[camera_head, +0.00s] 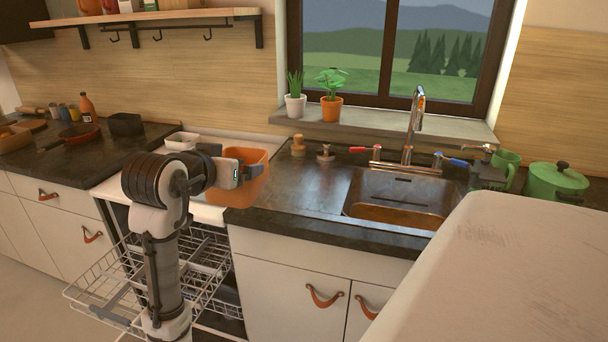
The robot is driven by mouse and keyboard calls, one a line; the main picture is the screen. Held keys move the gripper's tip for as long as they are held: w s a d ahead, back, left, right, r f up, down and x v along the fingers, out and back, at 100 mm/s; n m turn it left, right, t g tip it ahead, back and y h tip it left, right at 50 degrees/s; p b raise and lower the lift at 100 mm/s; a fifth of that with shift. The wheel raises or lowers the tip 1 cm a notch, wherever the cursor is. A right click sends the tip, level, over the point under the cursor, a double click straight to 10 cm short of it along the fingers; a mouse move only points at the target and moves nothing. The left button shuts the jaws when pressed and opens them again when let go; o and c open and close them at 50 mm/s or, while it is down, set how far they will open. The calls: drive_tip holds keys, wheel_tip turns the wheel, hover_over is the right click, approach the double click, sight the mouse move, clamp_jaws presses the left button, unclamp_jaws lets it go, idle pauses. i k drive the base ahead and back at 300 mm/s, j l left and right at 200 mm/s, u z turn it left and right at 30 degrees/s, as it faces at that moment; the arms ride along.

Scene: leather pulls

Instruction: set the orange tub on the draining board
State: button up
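The orange tub (251,188) stands upright, or nearly so, at the left end of the dark worktop, where that meets a white surface. My gripper (248,172) is at the tub's near side, overlapping its upper wall and rim. My wrist covers the tub's left part. I cannot tell whether the fingers close on the wall or only lie in front of it. The tub's base is partly hidden, so contact with the surface below is unclear. No clearly marked draining board shows; the flat dark worktop (294,188) lies between the tub and the sink (396,197).
A white tub (182,142) stands behind my arm. A dishwasher rack (100,290) is pulled out below my arm. A large pale surface (510,270) fills the right foreground. A green pot (556,181) is at right.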

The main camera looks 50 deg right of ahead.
sight(298, 184)
drive_tip(key=i+l, duration=0.1)
drive_tip(key=l, duration=0.3)
drive_tip(key=i+l, duration=0.15)
drive_tip(key=l, duration=0.25)
drive_tip(key=i+l, duration=0.1)
drive_tip(key=l, duration=0.35)
drive_tip(key=i+l, duration=0.1)
drive_tip(key=l, duration=0.3)
